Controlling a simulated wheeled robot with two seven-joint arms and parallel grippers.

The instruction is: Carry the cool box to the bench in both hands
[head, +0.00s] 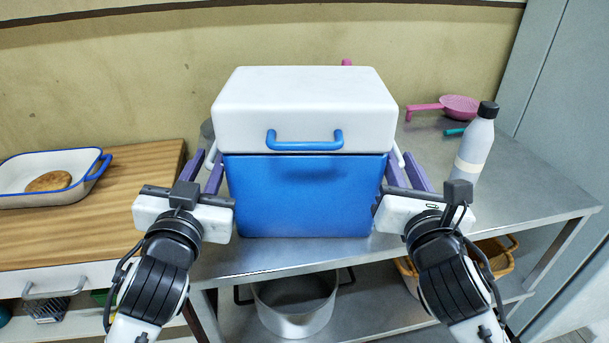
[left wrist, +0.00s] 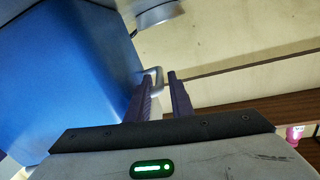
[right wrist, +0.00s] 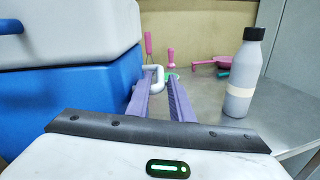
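The cool box (head: 305,195) has a blue body, a white lid (head: 305,103) and a blue front handle (head: 304,140). It stands upright on the metal bench. White loop handles stick out from its sides. My left gripper (head: 206,165) is at the box's left side, open; in the left wrist view the left-side handle (left wrist: 157,80) shows at its fingertips. My right gripper (head: 404,168) is at the right side, also open; in the right wrist view the right-side handle (right wrist: 154,76) shows at its fingertips. I cannot tell whether the fingers touch the handles.
The metal bench (head: 525,200) holds a bottle (head: 474,148) and a pink strainer (head: 459,107) right of the box. A wooden counter (head: 140,170) with a white dish (head: 85,162) is at left. A pot (head: 295,305) and a basket (head: 497,258) are below.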

